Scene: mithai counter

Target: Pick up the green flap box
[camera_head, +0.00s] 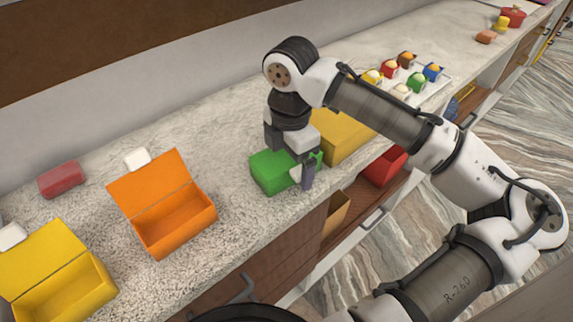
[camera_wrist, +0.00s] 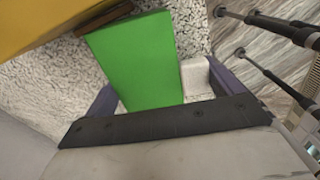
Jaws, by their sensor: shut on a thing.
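The green flap box (camera_head: 268,172) is on the speckled stone counter, near its front edge, in the head view. My gripper (camera_head: 305,175) points down over its right part, with a finger in front of it. In the wrist view the green box (camera_wrist: 137,62) fills the middle, between my gripper's two fingers (camera_wrist: 160,95). The gripper is shut on the green box. A small white block (camera_wrist: 197,78) shows beside the box in the wrist view. The wrist hides part of the box, and I cannot tell whether the box touches the counter.
A yellow box (camera_head: 340,138) stands close behind the green box. An open orange box (camera_head: 172,220) and an open yellow box (camera_head: 70,285) are to the left. A red block (camera_head: 62,179) lies farther back. A tray of small coloured items (camera_head: 402,78) is beyond my arm. Open drawers are below the counter.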

